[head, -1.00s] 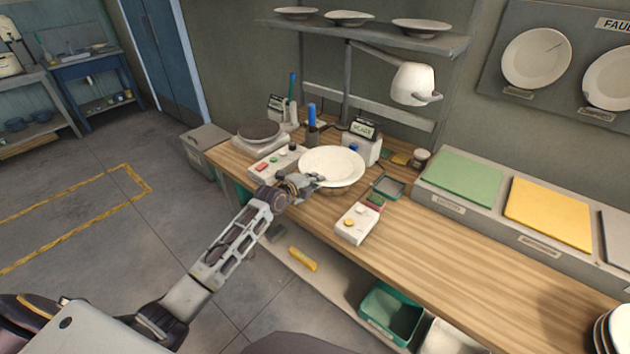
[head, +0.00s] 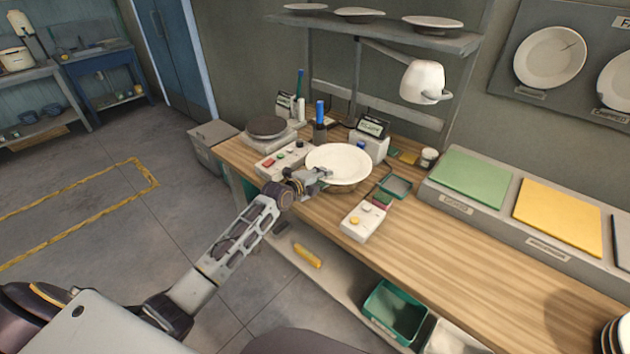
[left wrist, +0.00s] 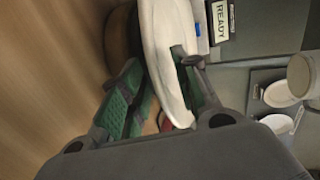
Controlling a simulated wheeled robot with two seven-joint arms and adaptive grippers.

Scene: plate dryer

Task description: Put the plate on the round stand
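The white plate (head: 338,160) lies level over a round brown stand (head: 347,188) near the front edge of the bench. The plate hides most of this stand, and I cannot tell whether they touch. My left gripper (head: 322,176) is at the plate's near-left rim. In the left wrist view, the plate (left wrist: 160,45) passes between its green-padded fingers (left wrist: 165,88), one on each side. The fingers look apart, with pad faces showing. The brown stand (left wrist: 122,40) shows beside the plate's underside. My right gripper is not in view.
A dark round disc (head: 267,126) on a white base stands behind left. A button box (head: 283,160), a display unit (head: 370,143) and another control box (head: 364,220) surround the plate. A lamp (head: 423,80) hangs above.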

